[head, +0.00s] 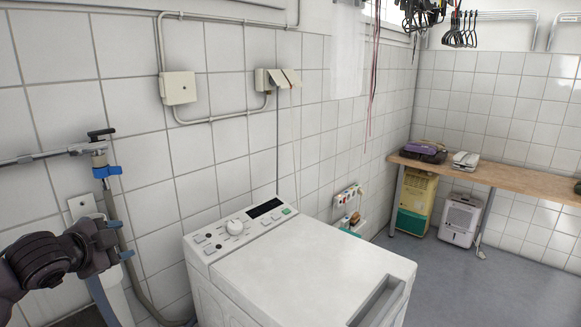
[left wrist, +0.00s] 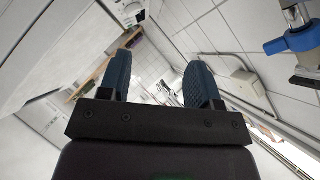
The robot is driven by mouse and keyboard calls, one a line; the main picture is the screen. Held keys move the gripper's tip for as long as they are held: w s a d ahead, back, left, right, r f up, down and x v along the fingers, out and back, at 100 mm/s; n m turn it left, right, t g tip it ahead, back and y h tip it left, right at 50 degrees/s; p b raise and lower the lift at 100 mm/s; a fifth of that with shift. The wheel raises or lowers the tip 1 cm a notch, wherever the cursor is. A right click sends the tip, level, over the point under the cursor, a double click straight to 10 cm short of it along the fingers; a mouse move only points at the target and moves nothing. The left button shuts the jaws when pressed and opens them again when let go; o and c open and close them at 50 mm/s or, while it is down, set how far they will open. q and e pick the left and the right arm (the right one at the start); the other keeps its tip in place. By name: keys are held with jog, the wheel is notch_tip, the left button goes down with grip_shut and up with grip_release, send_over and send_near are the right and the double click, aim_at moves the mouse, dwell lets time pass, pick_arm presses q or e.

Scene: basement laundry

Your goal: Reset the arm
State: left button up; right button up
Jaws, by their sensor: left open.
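My left arm comes in at the lower left of the head view, with its dark gripper (head: 118,239) in front of the tiled wall and the pipes. In the left wrist view the gripper (left wrist: 160,75) shows two dark blue fingers spread apart with nothing between them. It is open and empty. My right arm and right gripper are not in view.
A white washing machine (head: 300,268) stands right of my left gripper. A pipe with a blue-handled valve (head: 107,171) is close by on the left; this valve also shows in the left wrist view (left wrist: 292,42). A wooden bench (head: 500,176) is far right, with open floor before it.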

pick_arm(q)
jog(key=s+d+f+n+t, duration=0.1)
jog(key=s+d+f+n, duration=0.3)
jog(key=f, duration=0.5)
jog(key=s+d+f+n, duration=0.2)
jog(key=s+f, duration=0.4)
jog(key=f, duration=0.4)
jog(key=s+d+f+n+g+y, duration=0.1)
jog(key=s+d+f+n, duration=0.1)
jog(key=s+f, duration=0.5)
jog(key=s+d+f+n+g, duration=0.2)
jog(key=s+f, duration=0.5)
jog(key=s, duration=0.5)
jog(key=shift+s+d+f+n+y, duration=0.25)
jog(key=shift+d+n+y, duration=0.15)
jog(key=shift+d+n, duration=0.5)
jog(key=shift+a, duration=0.15)
